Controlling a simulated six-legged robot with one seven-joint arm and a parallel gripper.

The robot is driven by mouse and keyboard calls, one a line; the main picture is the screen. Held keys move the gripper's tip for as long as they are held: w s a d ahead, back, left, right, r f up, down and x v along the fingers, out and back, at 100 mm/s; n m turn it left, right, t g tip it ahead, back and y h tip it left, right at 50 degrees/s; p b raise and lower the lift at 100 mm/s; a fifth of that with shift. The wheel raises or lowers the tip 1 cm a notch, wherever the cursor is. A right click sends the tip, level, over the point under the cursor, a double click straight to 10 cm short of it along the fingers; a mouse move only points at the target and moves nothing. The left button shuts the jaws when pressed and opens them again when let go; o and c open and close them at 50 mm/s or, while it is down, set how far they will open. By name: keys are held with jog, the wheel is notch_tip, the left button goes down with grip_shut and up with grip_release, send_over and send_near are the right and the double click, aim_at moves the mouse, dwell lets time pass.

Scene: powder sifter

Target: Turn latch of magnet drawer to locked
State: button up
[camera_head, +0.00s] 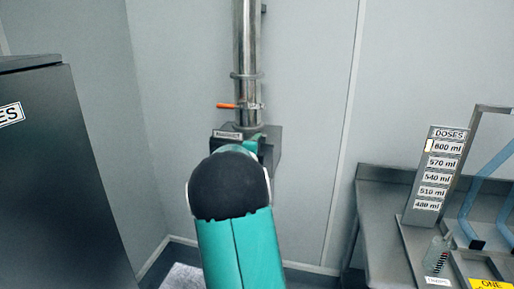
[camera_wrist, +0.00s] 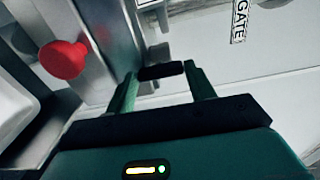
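The magnet drawer's labelled housing (camera_head: 228,135) sits on the lower part of the steel pipe in the head view. Its front is mostly hidden behind my arm, and I cannot make out the latch there. In the wrist view my gripper (camera_wrist: 160,72) has its two green fingers spread apart. A short dark bar (camera_wrist: 161,71) lies between the fingertips, close to both; I cannot tell whether they touch it or whether it is the latch. A red round knob (camera_wrist: 63,60) on a metal face is to the left of the fingers.
An orange handle (camera_head: 227,106) sticks out left from the steel pipe (camera_head: 246,50). A sign reading GATE (camera_wrist: 239,22) is at the upper right of the wrist view. A dark cabinet (camera_head: 60,180) stands left. A steel bench (camera_head: 375,215) with a DOSES board (camera_head: 437,170) stands right.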

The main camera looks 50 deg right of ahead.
jog(key=o, duration=0.3)
jog(key=shift+o, duration=0.2)
jog(key=shift+a, duration=0.1)
jog(key=v, duration=1.3)
jog(key=shift+s+a, duration=0.2)
jog(key=shift+a, duration=0.1)
